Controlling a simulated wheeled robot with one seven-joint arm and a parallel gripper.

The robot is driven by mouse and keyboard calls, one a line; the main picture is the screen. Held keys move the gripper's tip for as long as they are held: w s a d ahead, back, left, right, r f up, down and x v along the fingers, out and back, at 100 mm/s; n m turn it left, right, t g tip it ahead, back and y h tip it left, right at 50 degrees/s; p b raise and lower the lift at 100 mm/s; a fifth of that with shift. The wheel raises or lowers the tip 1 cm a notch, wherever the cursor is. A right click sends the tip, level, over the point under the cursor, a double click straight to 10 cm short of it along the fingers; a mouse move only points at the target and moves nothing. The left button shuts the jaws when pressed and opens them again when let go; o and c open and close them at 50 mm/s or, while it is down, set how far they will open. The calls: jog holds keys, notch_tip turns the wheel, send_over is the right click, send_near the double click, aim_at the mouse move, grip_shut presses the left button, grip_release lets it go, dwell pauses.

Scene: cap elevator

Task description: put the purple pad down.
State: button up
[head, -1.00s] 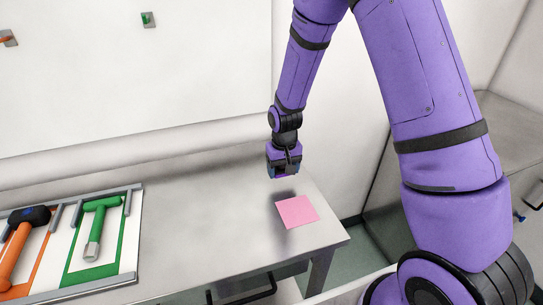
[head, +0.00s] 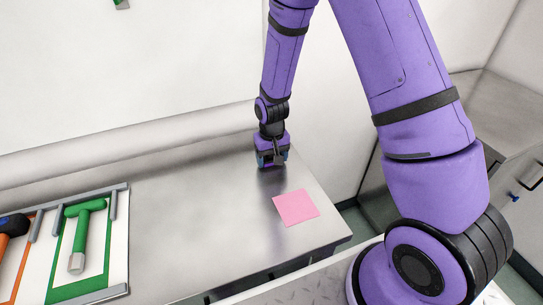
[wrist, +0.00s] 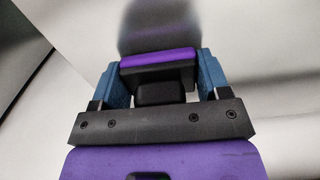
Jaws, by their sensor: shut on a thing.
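The purple pad (wrist: 160,58) shows in the wrist view as a purple strip on a dark block, between the two blue fingers of my gripper (wrist: 160,75). The fingers press on its two sides. In the head view my gripper (head: 272,162) points down just above or at the metal table top (head: 215,200), near its back right part. The pad is mostly hidden there by the gripper. I cannot tell whether the pad touches the table. A dark blurred reflection or shadow lies beyond the pad in the wrist view.
A pink square (head: 296,207) lies flat on the table in front of my gripper. A tool board with a green hammer (head: 86,225) and an orange-outlined tool (head: 10,235) is at the left. The table between is clear. A wall stands behind.

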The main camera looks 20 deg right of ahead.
jog(key=shift+s+f, duration=0.1)
jog(key=shift+f, duration=0.5)
jog(key=o, duration=0.9)
jog(key=shift+s, duration=0.1)
jog(key=shift+o, duration=0.6)
jog(key=shift+r, duration=0.25)
jog(key=r, duration=1.1)
jog(key=shift+w+r, duration=0.1)
jog(key=shift+w, duration=0.25)
jog(key=s+d+r+t, duration=0.25)
jog(key=s+r, duration=0.55)
jog(key=r, duration=0.4)
jog(key=s+d+r+t, duration=0.1)
jog(key=s+d+r, duration=0.2)
jog(key=s+r, duration=0.7)
jog(key=s+d+r+t, duration=0.1)
jog(key=s+r, duration=0.5)
jog(key=s, duration=0.2)
jog(key=shift+s+d+t, duration=0.3)
jog(key=shift+s+t, duration=0.05)
